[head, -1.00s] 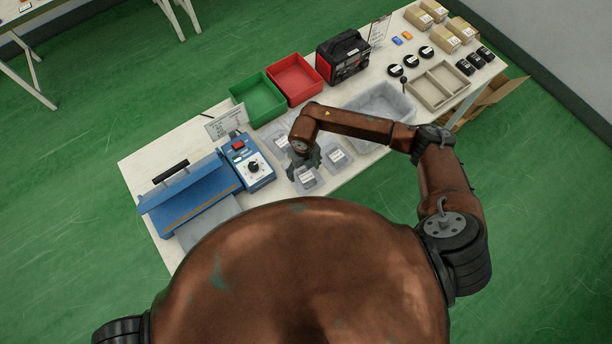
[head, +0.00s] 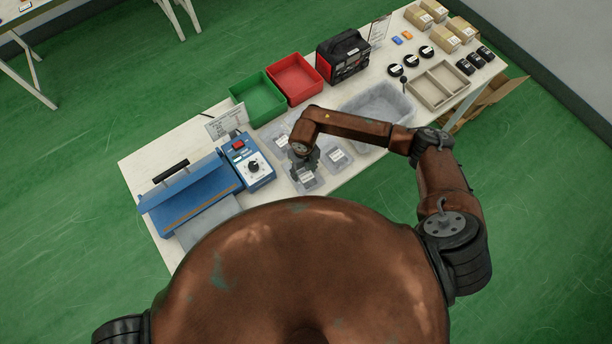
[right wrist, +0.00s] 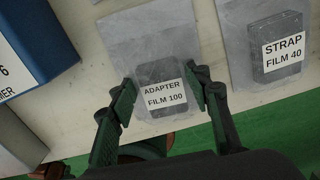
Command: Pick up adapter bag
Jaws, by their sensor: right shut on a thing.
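The adapter bag (right wrist: 165,62) is a clear bag with a dark block inside and a white label reading "ADAPTER FILM 100". It also shows in the head view (head: 309,183), low on the table near its front edge, partly covered by my gripper. My right gripper (right wrist: 162,97) has one finger on each side of the block and is shut on the bag; it also shows in the head view (head: 304,165). I cannot tell whether the bag is off the table. My left gripper is not in view.
A bag labelled "STRAP FILM 40" (right wrist: 280,48) lies close to the right. A blue sealing machine (head: 188,196) and control box (head: 251,165) stand to the left. Green (head: 257,96) and red (head: 295,79) bins stand behind. A clear tray (head: 400,103) lies right.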

